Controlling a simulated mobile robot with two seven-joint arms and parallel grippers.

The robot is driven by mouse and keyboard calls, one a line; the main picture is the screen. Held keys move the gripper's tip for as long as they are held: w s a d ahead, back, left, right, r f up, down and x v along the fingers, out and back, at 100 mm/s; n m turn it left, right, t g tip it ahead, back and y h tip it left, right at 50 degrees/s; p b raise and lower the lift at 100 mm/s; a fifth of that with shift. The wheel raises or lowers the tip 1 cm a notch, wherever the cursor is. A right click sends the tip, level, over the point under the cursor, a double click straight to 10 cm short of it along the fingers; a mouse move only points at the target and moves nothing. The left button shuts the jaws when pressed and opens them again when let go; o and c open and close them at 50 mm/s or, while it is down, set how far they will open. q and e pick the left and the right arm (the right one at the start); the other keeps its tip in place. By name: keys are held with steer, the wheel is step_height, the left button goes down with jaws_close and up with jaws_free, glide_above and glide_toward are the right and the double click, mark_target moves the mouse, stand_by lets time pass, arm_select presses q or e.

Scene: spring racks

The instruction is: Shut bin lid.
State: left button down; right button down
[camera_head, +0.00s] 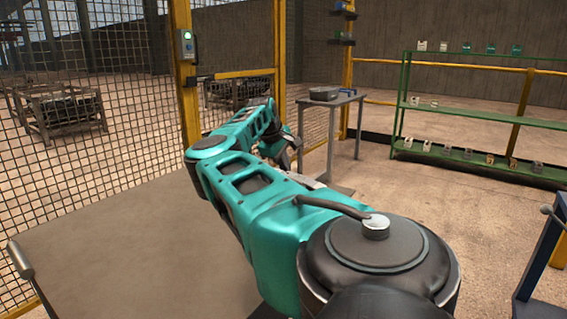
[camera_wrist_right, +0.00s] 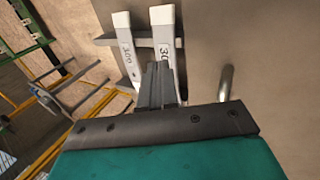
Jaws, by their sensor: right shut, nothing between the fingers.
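A wide flat grey-brown panel (camera_head: 130,245) fills the lower left of the head view; it may be the bin lid, but I cannot tell for sure. A short metal bar like a handle (camera_head: 20,260) stands at its left edge. My right gripper (camera_head: 287,152) is at the far end of my teal arm, partly hidden by it. In the wrist view its dark fingers (camera_wrist_right: 158,68) are together and empty, in front of a plain brown surface (camera_wrist_right: 275,60). A metal rod (camera_wrist_right: 225,83) shows to their right. My left gripper is out of view.
Two pale bars marked 300 (camera_wrist_right: 126,48) are near the fingertips in the wrist view. A grey side table (camera_head: 343,101) carries a dark container (camera_head: 324,93). A green rack (camera_head: 480,120) with small parts stands right. Mesh fencing (camera_head: 80,100) closes the left.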

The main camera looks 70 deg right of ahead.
arm_select(q)
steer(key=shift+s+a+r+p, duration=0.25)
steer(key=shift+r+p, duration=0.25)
steer(key=shift+p, duration=0.65)
arm_select(e)
steer(key=v, duration=1.3)
